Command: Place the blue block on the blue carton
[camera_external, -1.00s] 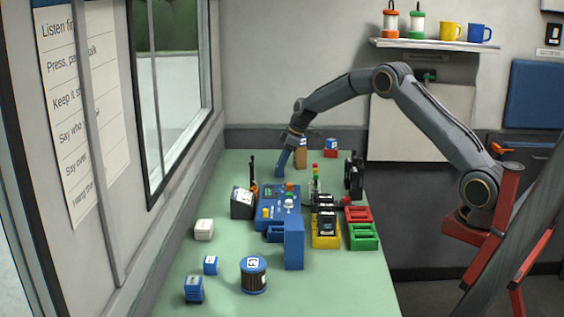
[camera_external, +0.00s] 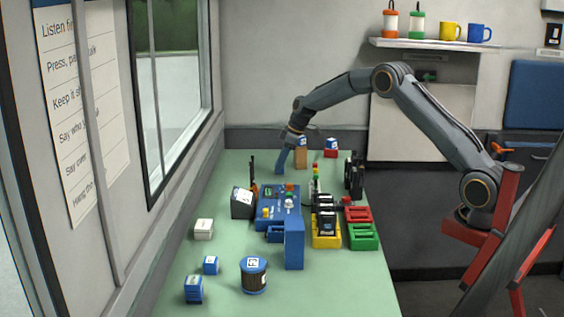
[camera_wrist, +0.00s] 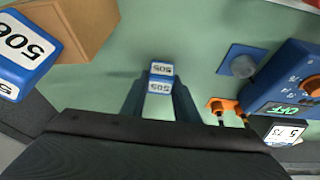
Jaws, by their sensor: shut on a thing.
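My gripper (camera_external: 281,167) points down over the far end of the green table. In the wrist view my gripper (camera_wrist: 160,98) is shut on a small blue block with white 505 labels (camera_wrist: 160,79), which sits between its two fingers. In the external view I cannot make the held block out from the fingers. The brown carton also shows in the external view (camera_external: 301,159).
A red carton (camera_external: 331,154) with a blue-and-white block on it stands at the back. A blue console (camera_external: 293,240) fills the middle, with yellow, red and green trays (camera_external: 362,237) to its right. Small blue blocks (camera_external: 194,290) and a cylinder (camera_external: 254,277) stand in front.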

